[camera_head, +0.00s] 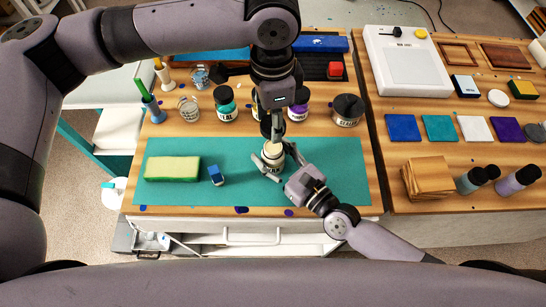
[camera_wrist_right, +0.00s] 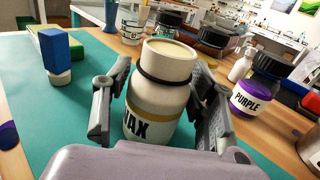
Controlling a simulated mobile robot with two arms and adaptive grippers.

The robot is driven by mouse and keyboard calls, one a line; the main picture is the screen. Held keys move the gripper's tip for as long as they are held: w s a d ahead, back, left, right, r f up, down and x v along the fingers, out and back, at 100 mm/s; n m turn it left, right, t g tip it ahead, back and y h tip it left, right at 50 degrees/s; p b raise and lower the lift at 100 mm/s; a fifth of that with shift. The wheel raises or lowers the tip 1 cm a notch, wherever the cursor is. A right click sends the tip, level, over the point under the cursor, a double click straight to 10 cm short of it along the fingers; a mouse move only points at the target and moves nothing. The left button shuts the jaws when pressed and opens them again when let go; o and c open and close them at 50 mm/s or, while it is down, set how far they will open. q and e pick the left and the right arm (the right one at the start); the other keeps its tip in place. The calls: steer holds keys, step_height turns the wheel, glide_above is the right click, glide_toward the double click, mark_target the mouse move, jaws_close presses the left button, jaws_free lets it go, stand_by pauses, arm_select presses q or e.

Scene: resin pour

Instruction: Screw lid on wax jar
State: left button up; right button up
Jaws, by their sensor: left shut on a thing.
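The wax jar (camera_head: 272,158) stands upright on the teal mat. In the right wrist view the cream wax jar (camera_wrist_right: 158,95) has a black ring round its neck and an uncovered pale top. My right gripper (camera_head: 270,165) is around it, one finger on each side. In the right wrist view my right gripper (camera_wrist_right: 160,110) looks open, but contact with the jar is hard to judge. My left gripper (camera_head: 272,132) points down just above the jar, shut on a dark piece that looks like the lid (camera_head: 266,129). The lid is partly hidden by the gripper.
Behind stand a teal jar (camera_head: 226,110), a purple jar (camera_head: 298,110) and a dark-lidded pot (camera_head: 347,112). The mat's left part has free room.

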jaws_close()
stand_by(0.4)
arm_select(q)
steer(key=shift+f, duration=0.1)
glide_above(273, 147)
steer(key=shift+f, duration=2.4)
steer(key=shift+f, duration=0.15)
steer(key=shift+f, duration=0.75)
steer(key=shift+f, duration=0.55)
